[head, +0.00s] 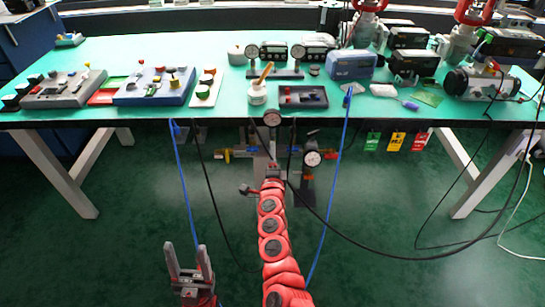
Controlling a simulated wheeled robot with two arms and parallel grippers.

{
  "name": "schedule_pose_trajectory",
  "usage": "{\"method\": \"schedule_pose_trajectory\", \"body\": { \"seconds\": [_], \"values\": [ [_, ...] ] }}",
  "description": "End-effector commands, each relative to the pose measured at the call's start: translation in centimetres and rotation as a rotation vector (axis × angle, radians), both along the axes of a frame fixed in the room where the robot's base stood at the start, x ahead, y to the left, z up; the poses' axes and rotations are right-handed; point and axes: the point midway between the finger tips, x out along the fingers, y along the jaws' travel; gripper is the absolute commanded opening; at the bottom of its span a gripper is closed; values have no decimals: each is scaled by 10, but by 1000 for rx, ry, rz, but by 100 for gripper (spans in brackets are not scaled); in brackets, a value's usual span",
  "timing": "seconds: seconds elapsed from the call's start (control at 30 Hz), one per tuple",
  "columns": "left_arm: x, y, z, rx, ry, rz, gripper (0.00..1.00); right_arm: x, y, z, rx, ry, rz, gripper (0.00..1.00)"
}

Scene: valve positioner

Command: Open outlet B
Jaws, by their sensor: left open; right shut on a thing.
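A grey valve assembly (262,146) with two round dial gauges stands at the table's front edge. One gauge (272,118) is at its top, the other gauge (312,157) at its lower right. A yellow fitting (240,153) shows on its left side. I cannot read any outlet label. My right arm reaches up the middle to the assembly's lower part. My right gripper (268,179) is shut on a part of it there; its fingers are mostly hidden and I cannot tell which part. My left gripper (189,260) is open and empty, pointing up, low at the left, well away from the assembly.
The green-topped table (215,62) holds trays, gauges, a blue box (351,65) and valve actuators at the right. Blue and black hoses hang in front of it. Green, yellow and red tags (397,142) hang from its edge. The floor around my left gripper is clear.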

Motion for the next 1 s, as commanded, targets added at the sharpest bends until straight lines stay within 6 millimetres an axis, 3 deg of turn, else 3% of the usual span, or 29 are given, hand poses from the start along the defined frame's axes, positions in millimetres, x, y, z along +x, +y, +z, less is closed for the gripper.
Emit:
{"method": "schedule_pose_trajectory", "body": {
  "seconds": [0.5, 0.53, 0.57, 1.0],
  "values": [
    [0, 0, -2, 0, 0, 0, 61, 0, 1, -2, 17, 3, 2, 0],
    [0, 0, -2, 0, 0, 0, 61, 0, 1, -2, 17, 3, 2, 55],
    [0, 0, -2, 0, 0, 0, 61, 0, 1, -2, 17, 3, 2, 61],
    [0, 0, -1, 0, 0, 0, 61, -7, 1, 0, 18, -1, 1, 62]
  ]
}}
